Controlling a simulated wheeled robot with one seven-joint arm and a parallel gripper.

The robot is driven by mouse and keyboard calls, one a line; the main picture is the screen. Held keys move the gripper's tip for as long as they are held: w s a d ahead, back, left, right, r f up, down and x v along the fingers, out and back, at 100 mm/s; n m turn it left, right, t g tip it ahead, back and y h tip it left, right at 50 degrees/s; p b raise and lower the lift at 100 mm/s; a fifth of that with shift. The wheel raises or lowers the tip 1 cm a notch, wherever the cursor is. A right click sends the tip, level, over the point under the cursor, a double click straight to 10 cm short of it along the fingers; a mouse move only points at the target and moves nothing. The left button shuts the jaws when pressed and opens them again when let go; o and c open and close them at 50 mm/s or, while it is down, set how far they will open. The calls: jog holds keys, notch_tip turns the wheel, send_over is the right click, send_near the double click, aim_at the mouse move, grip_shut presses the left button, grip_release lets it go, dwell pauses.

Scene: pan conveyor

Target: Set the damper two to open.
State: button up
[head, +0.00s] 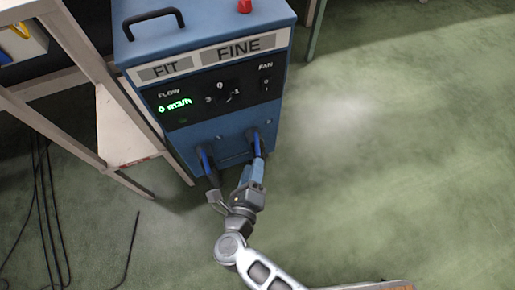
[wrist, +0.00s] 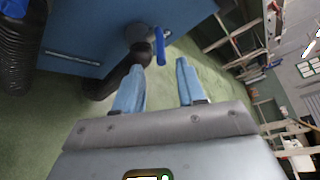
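The blue filter machine (head: 205,135) stands ahead, with two damper outlets low on its front. The left one has a blue lever (head: 206,160) and a dark hose. The right one also has a blue lever (head: 258,145), seen close up in the wrist view (wrist: 160,46). No number is readable on either damper. My gripper (head: 254,166) is at the right outlet. In the wrist view my gripper (wrist: 160,68) is open, and the lever stands just beyond the fingertips, in line with the gap. I cannot tell whether they touch it.
The machine's green display (head: 174,104) reads 0 m3/h, beside a selector dial (head: 221,92) and a fan switch (head: 266,83). A pale wooden frame (head: 125,130) stands close on the left. Dark cables (head: 45,210) lie at far left. The green floor (head: 400,140) at right is clear.

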aim_at(257, 149)
jog(key=b+x, duration=0.2)
jog(key=x, duration=0.5)
jog(key=shift+w, duration=0.2)
jog(key=shift+c, duration=0.4)
grip_shut()
